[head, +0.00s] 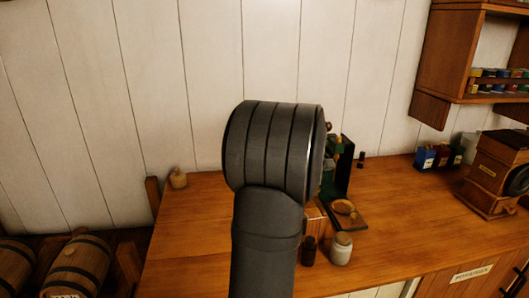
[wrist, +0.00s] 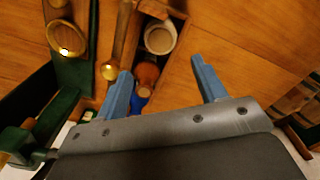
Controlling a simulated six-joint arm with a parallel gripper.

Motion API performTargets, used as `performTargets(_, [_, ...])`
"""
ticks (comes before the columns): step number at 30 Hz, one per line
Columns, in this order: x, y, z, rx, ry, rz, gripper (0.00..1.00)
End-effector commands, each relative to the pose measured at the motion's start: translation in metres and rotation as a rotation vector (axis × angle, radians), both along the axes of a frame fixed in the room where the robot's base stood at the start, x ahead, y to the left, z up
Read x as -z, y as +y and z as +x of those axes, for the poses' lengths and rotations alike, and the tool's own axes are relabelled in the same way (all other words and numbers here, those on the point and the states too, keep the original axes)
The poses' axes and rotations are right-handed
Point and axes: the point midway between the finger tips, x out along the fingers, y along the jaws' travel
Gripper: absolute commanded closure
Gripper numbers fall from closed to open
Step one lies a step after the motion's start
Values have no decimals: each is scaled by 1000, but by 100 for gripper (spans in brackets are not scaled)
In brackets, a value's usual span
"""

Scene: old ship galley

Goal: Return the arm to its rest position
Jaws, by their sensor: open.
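My gripper (wrist: 161,67) shows in the wrist view with its two blue fingers spread apart. Nothing is held between them. Beyond the fingers is an open wooden box (wrist: 174,75) with a pale round-topped container (wrist: 160,38), a brown rounded item (wrist: 147,75) and something blue partly hidden by the left finger. In the head view my own dark arm stands upright in the middle and hides part of the counter; the gripper itself is not visible there.
The wooden counter (head: 190,245) is bare at left except a small pot (head: 178,178). A dark green stand (head: 346,165), white jar (head: 341,249) and dark jar (head: 308,250) stand right of my arm. A grinder (head: 493,172) and wall shelf (head: 450,55) are farther right. Barrels (head: 78,263) lie at left.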

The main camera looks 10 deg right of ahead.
Motion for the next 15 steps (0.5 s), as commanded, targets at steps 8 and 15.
performTargets(8, [50,0,-1,0,5,2,35])
performTargets(15, [99,0,-1,0,4,2,35])
